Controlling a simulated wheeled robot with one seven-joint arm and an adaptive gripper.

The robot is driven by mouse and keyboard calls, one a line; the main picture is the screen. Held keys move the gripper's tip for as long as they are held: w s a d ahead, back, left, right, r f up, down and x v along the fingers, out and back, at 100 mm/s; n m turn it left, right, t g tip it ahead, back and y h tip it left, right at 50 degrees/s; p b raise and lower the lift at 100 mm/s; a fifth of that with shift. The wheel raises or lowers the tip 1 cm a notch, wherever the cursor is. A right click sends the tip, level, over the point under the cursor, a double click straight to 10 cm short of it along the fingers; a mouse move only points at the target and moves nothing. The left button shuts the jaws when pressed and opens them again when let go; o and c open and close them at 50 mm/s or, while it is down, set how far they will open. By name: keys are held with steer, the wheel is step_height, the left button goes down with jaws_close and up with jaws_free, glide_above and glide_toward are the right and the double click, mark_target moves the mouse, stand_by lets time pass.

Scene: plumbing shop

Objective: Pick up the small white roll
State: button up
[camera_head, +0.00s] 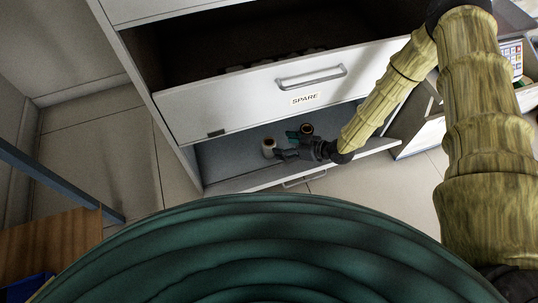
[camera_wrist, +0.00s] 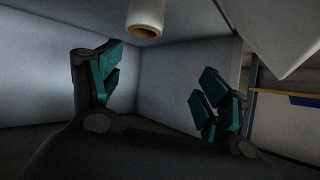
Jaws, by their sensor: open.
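The small white roll (camera_head: 269,148) stands in the open lower drawer, with a brown core showing at its top. In the wrist view the white roll (camera_wrist: 146,14) shows at the top edge, partly cut off by the frame, beyond the teal-padded fingers. My gripper (camera_head: 284,146) is in the lower drawer, just right of the white roll. Its fingers stand apart with nothing between them in the wrist view (camera_wrist: 158,75). I cannot tell whether a finger touches the roll.
A brown-topped roll or cup (camera_head: 306,130) stands behind my gripper. The open upper drawer (camera_head: 240,105), labelled SPARE, overhangs the lower drawer (camera_head: 235,184). A bench with a wooden side (camera_head: 50,240) stands at left. Tiled floor (camera_head: 110,165) is clear between.

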mark_target(265, 141)
steer(key=w+a+f+n+b, duration=0.1)
steer(key=w+f+b, duration=0.1)
steer(key=b, duration=0.1)
steer(key=w+a+f+y+b, duration=0.1)
steer(key=w+a+f+b, duration=0.1)
steer(key=f+b, duration=0.1)
steer(key=w+a+f+n+b, duration=0.1)
steer(key=w+a+f+b, duration=0.1)
steer(key=f+b, duration=0.1)
steer(key=shift+w+a+n+y, duration=0.1)
steer(key=shift+a+n+y, duration=0.05)
steer(key=shift+n+y, duration=0.2)
steer(key=shift+w+a, duration=0.15)
steer(key=shift+a, duration=0.25)
steer(key=shift+r, duration=0.1)
steer(key=c, duration=1.2)
